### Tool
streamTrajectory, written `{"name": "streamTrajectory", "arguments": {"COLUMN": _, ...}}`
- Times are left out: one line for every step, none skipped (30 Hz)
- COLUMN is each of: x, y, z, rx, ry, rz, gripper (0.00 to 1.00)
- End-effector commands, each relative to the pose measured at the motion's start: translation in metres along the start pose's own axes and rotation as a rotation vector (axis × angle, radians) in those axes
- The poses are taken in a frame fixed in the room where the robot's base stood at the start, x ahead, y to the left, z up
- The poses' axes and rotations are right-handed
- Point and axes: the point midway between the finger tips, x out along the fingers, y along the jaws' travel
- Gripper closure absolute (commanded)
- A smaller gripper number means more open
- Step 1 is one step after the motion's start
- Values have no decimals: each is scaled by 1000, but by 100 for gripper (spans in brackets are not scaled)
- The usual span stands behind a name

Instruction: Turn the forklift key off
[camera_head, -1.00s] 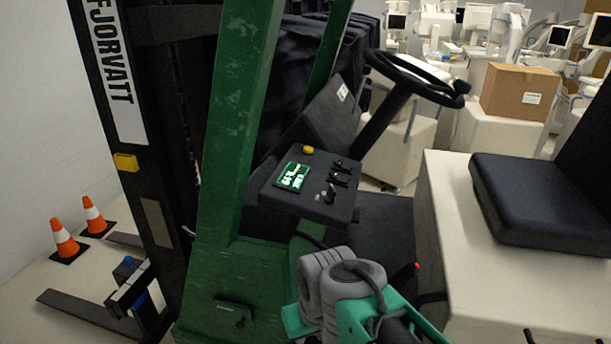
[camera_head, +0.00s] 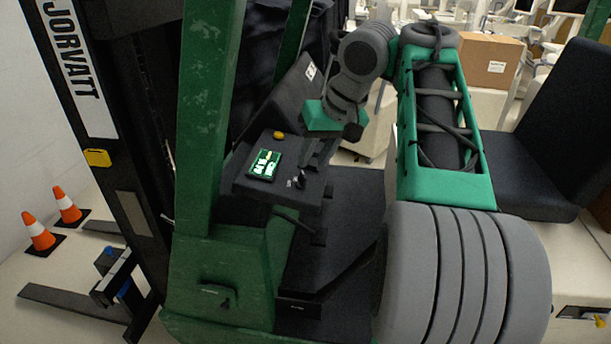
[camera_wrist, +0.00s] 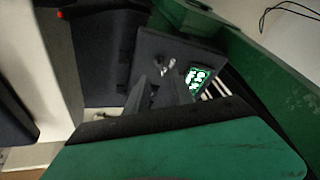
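The forklift's dark control panel (camera_head: 245,182) is in the middle of the head view, with a lit green display (camera_head: 264,164). A small silver part, likely the key (camera_head: 290,183), is at the panel's near edge; it also shows as small silver parts in the wrist view (camera_wrist: 168,65). Its turn position is too small to tell. My gripper (camera_head: 314,157) is over the panel's right side, pointing down. In the wrist view, its two dark fingers (camera_wrist: 159,88) are apart with nothing between them, below the silver parts in the picture. Contact with the panel cannot be told.
A yellow button (camera_head: 279,135) and a black lever (camera_head: 301,179) are on the panel. The forklift's green post (camera_head: 207,110) stands left of it. The seat (camera_head: 535,180) is to the right. Two traffic cones (camera_head: 38,232) stand on the floor at left.

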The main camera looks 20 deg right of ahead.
Motion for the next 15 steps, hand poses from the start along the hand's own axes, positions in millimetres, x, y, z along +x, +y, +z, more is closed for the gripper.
{"name": "streamTrajectory", "arguments": {"x": 17, "y": 0, "z": 4, "rx": -1, "ry": -2, "rz": -2, "gripper": 71}}
{"name": "streamTrajectory", "arguments": {"x": 24, "y": 0, "z": 4, "rx": -2, "ry": -1, "rz": -2, "gripper": 71}}
{"name": "streamTrajectory", "arguments": {"x": 32, "y": 0, "z": 4, "rx": -2, "ry": -2, "rz": -2, "gripper": 71}}
{"name": "streamTrajectory", "arguments": {"x": 38, "y": 0, "z": 4, "rx": -2, "ry": -1, "rz": -3, "gripper": 71}}
{"name": "streamTrajectory", "arguments": {"x": 44, "y": 0, "z": 4, "rx": -2, "ry": 0, "rz": -2, "gripper": 71}}
{"name": "streamTrajectory", "arguments": {"x": 51, "y": 0, "z": 4, "rx": -2, "ry": -1, "rz": -2, "gripper": 71}}
{"name": "streamTrajectory", "arguments": {"x": 55, "y": 0, "z": 3, "rx": -2, "ry": 0, "rz": -2, "gripper": 71}}
{"name": "streamTrajectory", "arguments": {"x": 58, "y": -1, "z": 3, "rx": -3, "ry": 0, "rz": -2, "gripper": 71}}
{"name": "streamTrajectory", "arguments": {"x": 62, "y": 0, "z": 2, "rx": -2, "ry": 1, "rz": -2, "gripper": 71}}
{"name": "streamTrajectory", "arguments": {"x": 64, "y": -1, "z": 2, "rx": -2, "ry": 1, "rz": -2, "gripper": 71}}
{"name": "streamTrajectory", "arguments": {"x": 65, "y": -1, "z": 2, "rx": -2, "ry": 1, "rz": -1, "gripper": 71}}
{"name": "streamTrajectory", "arguments": {"x": 66, "y": -1, "z": 1, "rx": -1, "ry": 1, "rz": -1, "gripper": 71}}
{"name": "streamTrajectory", "arguments": {"x": 66, "y": -1, "z": 1, "rx": -1, "ry": 2, "rz": -1, "gripper": 71}}
{"name": "streamTrajectory", "arguments": {"x": 66, "y": -1, "z": 0, "rx": -1, "ry": 2, "rz": -1, "gripper": 71}}
{"name": "streamTrajectory", "arguments": {"x": 66, "y": -1, "z": 0, "rx": -1, "ry": 2, "rz": -1, "gripper": 71}}
